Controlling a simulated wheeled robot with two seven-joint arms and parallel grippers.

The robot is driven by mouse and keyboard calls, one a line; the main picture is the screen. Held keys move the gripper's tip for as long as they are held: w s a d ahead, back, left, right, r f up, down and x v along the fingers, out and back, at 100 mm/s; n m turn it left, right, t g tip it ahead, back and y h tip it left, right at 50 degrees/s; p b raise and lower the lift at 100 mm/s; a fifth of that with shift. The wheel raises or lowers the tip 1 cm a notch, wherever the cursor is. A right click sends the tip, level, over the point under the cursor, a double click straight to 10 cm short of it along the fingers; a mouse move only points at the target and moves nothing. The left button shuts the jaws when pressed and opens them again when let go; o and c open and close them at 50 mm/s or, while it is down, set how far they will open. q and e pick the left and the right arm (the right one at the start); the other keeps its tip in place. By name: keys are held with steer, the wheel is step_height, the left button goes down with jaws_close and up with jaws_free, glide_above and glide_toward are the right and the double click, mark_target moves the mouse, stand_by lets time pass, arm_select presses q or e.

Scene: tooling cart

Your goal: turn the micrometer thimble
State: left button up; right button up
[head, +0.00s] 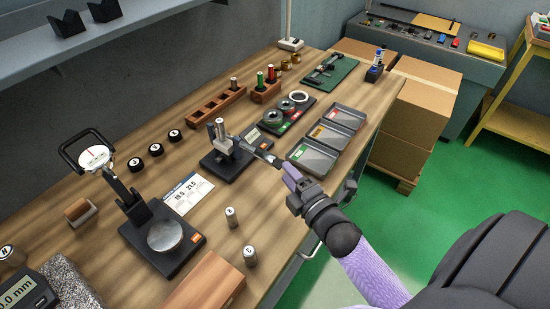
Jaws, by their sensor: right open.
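The micrometer (240,143) is clamped in a black stand (226,170) on the wooden bench, in the middle of the head view. A silver cylinder stands at its left end. Its thimble (265,155) points right, toward my right gripper (281,164). My right gripper is open, with its fingertips at the thimble's outer end. I cannot tell whether they touch it or are around it. My left gripper is not in view.
Grey trays (313,157) lie just behind and right of my right gripper. A dial gauge stand (165,238), a printed card (187,195) and loose cylinders (231,217) are to the left and front. Wooden racks (217,104) stand behind. The bench edge runs beneath my right arm.

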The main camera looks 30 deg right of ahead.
mark_target(275, 159)
steer(key=w, duration=0.6)
steer(key=shift+b, duration=0.35)
jaws_close()
